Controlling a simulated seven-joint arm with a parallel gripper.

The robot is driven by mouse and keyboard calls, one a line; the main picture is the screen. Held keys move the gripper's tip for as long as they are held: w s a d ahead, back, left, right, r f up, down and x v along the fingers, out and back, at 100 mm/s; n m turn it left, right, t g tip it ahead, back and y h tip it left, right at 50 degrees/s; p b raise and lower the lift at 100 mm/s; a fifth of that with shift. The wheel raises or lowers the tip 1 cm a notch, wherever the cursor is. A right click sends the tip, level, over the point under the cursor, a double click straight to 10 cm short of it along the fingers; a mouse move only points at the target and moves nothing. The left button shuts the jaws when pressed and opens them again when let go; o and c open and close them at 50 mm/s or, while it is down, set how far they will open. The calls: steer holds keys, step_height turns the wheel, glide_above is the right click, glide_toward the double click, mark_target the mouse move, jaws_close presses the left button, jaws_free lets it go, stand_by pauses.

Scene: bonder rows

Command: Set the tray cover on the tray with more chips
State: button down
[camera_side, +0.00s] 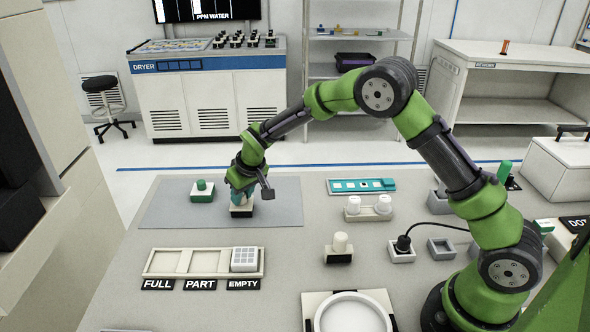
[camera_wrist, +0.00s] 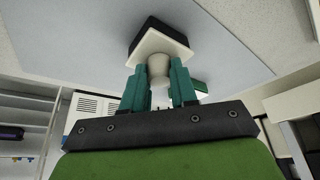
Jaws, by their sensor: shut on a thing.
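My gripper (camera_wrist: 160,88) is shut on a pale round knob (camera_wrist: 158,68). The knob stands on a white square plate (camera_wrist: 146,45) with a black block (camera_wrist: 164,30) against its other side; it may be the tray cover, but I cannot tell for certain. In the side view this white-and-dark piece (camera_side: 241,211) is under my gripper, low over or on the grey mat (camera_side: 280,205). A green-knobbed block (camera_side: 202,192) stands left of it on the mat. A white gridded tray (camera_side: 244,260) sits in the EMPTY slot. Chips cannot be made out clearly.
The labelled rack (camera_side: 190,263) has bare FULL and PART slots. A white-knobbed block (camera_side: 339,247), a holder with two white cylinders (camera_side: 368,210) and a teal strip (camera_side: 361,186) stand to the right. A round white dish (camera_side: 350,312) is in front. The mat's right part is clear.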

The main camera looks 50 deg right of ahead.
steer(key=c, duration=0.8)
jaws_free()
steer(key=v, duration=1.7)
steer(key=s+d+r+m+t+y, duration=0.1)
steer(key=s+r+m, duration=0.1)
steer(key=s, duration=1.1)
steer(key=s+d+r+m+t+y, duration=0.1)
steer(key=s+r, duration=0.2)
steer(key=s, duration=1)
steer(key=shift+s+d+m+t, duration=0.3)
steer(key=shift+s+d+m, duration=0.05)
steer(key=shift+d+m, duration=0.05)
